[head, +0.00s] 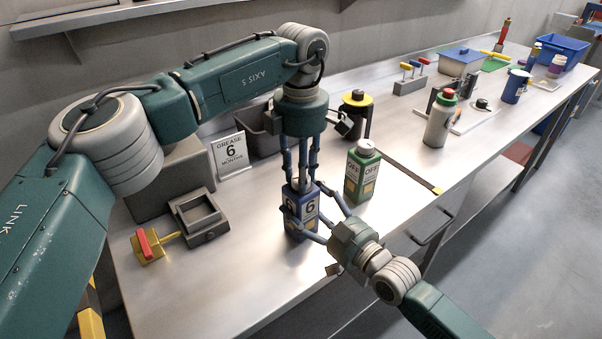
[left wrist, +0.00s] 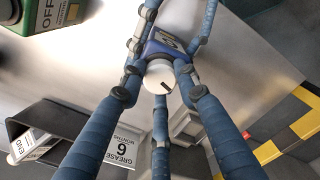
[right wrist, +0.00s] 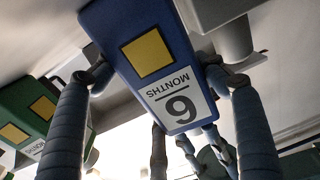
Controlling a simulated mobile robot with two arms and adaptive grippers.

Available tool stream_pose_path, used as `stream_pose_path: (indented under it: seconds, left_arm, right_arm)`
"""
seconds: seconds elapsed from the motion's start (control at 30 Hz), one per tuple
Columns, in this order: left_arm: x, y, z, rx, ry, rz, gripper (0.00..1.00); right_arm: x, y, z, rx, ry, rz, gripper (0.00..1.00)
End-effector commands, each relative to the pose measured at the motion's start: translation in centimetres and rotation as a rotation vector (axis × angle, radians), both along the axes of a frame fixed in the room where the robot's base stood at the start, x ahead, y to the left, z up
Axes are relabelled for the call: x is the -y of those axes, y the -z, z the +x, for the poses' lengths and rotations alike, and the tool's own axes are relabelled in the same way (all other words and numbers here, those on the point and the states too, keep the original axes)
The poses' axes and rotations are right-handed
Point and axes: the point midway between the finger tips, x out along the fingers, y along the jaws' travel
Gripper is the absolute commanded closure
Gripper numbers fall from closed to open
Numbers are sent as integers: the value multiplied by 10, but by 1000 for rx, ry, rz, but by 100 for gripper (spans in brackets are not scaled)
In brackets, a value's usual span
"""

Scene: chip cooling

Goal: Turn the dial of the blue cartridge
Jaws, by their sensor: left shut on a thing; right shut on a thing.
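The blue cartridge (head: 300,222) stands upright on the metal bench in the head view, with a "6" on its label. My left gripper (head: 301,182) comes down from above and is shut on its top. In the left wrist view the fingers close around the white round dial (left wrist: 159,76), which has a dark mark. My right gripper (head: 312,212) comes in from the front right and is shut around the cartridge body. The right wrist view shows the cartridge (right wrist: 150,58) between my fingers, with a yellow square and "6 MONTHS" label. Some fingertips are hidden.
A sign (head: 231,155) reading "GREASE 6 MONTHS" stands behind left. A green cartridge (head: 361,172) marked "OFF" stands close on the right. A dark bin (head: 258,138), a grey frame (head: 200,216) and a red-handled yellow piece (head: 147,247) are nearby. The bench's front strip is clear.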

Motion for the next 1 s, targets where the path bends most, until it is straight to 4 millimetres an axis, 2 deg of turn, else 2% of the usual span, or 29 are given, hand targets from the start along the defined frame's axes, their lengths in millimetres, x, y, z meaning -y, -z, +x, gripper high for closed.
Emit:
stream_pose_path:
  seconds: [0.4, 0.43, 0.5, 0.83, 1.0]
  left_arm:
    - [1, -1, 0, 2, 5, -2, 95]
    - [1, -1, 0, 1, 5, -2, 63]
    - [1, -1, 0, 1, 5, -2, 49]
    - [0, -2, 0, 1, 4, -1, 49]
    - [1, -22, 1, 4, 3, -2, 49]
  right_arm:
    - [0, 2, -1, -4, -1, -3, 59]
    - [0, 2, -1, -4, -1, -3, 59]
    - [0, 2, -1, -4, -1, -3, 59]
    - [0, 2, 0, -3, 0, -3, 59]
    - [0, 2, 0, -3, 0, -3, 59]
